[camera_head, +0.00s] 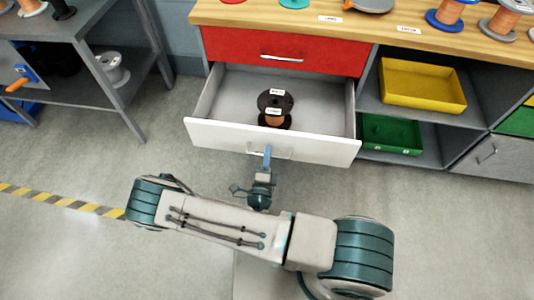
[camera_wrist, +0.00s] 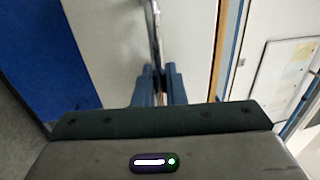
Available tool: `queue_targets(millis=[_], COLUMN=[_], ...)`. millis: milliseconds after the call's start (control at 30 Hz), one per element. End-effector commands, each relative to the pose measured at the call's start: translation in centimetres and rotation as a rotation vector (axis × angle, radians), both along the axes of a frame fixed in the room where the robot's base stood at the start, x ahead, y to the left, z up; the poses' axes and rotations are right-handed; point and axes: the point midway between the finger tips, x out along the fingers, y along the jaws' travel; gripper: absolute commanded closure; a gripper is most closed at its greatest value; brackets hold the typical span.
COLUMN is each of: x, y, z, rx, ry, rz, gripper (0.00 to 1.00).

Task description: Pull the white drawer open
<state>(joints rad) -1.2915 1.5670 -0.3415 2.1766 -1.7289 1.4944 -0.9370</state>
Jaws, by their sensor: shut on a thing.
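The white drawer (camera_head: 218,134) stands pulled out from the wooden-topped cabinet, below a closed red drawer (camera_head: 300,48). Its inside is visible, with a dark spool (camera_head: 275,102) wound with copper-coloured wire and bearing labels. The drawer's metal handle (camera_head: 283,154) is on its white front. My gripper (camera_head: 266,158) is at the left part of this handle, with its blue fingers shut on it. In the wrist view, the blue fingers (camera_wrist: 159,85) close around the handle bar (camera_wrist: 152,25) in front of the white drawer front (camera_wrist: 105,50).
A yellow tray (camera_head: 422,88) and a green tray (camera_head: 391,133) sit on shelves right of the drawer. Several spools and labels lie on the worktop (camera_head: 310,18). A grey shelf unit (camera_head: 105,95) stands at the left. The floor (camera_head: 70,160) left of my arm is clear.

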Motion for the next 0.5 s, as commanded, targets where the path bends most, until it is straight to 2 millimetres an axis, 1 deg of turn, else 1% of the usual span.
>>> queue_targets(millis=[233, 267, 300, 500], x=[-0.09, -0.08, -0.09, -0.07], y=[0.00, 0.01, 0.01, 0.04], z=[-0.05, -0.05, -0.04, -0.02], rx=[-0.001, -0.001, -0.001, -0.001], ry=[0.002, 0.002, 0.002, 0.001], rz=[-0.001, -0.001, -0.001, 0.000], gripper=[1.00, 0.87, 0.76, 0.75])
